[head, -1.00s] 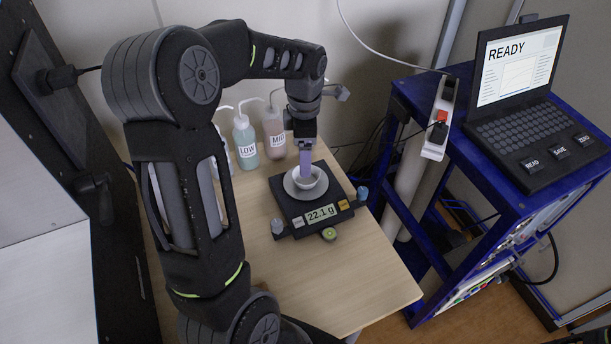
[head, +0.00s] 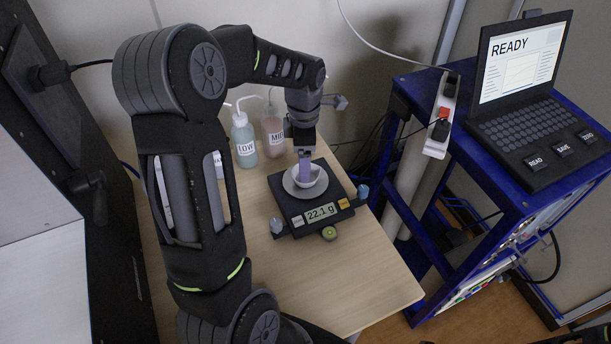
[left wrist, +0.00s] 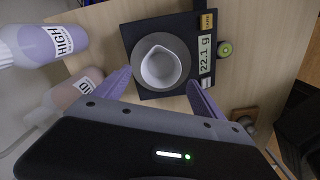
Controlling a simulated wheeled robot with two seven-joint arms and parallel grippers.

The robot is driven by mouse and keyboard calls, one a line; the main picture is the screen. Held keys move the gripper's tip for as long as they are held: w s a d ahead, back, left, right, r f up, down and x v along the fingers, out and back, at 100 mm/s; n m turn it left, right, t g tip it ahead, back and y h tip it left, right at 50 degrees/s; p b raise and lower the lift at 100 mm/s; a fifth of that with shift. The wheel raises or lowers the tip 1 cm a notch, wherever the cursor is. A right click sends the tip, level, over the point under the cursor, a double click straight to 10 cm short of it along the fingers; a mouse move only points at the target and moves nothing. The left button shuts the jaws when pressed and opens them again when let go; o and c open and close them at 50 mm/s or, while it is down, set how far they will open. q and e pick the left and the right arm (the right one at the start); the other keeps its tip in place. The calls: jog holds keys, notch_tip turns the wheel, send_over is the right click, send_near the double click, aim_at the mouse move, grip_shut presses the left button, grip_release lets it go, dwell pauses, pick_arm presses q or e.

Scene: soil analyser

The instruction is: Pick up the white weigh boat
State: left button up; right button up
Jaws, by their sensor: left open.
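The white weigh boat (head: 316,186) is a small round cup on the grey round pan of the black balance (head: 344,187), whose display reads 22.1 g. It also shows in the left wrist view (left wrist: 161,68), upright on the pan, and looks empty. My left gripper (head: 304,179) comes down over the boat from behind, and its purple finger hides part of the boat in the head view. In the left wrist view the gripper (left wrist: 159,78) is open, with one finger to each side of the boat. I cannot tell whether either finger touches it. My right gripper is not in view.
Bottles labelled LOW (head: 245,142) and MID (head: 273,136) stand behind the balance to the left. A HIGH bottle (left wrist: 52,43) shows in the left wrist view. A blue cart with a laptop (head: 520,95) stands to the right. The table's front (head: 320,285) is clear.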

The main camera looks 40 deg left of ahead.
pick_arm(q)
jog(key=shift+d+f+p, duration=0.15)
jog(key=shift+f+p, duration=0.5)
jog(key=shift+f, duration=1.95)
jog(key=shift+c, duration=0.2)
jog(key=shift+w, duration=0.1)
jog(key=c, duration=1)
jog(key=shift+r, duration=0.15)
notch_tip(320, 180, up, 10)
jog(key=b, duration=0.1)
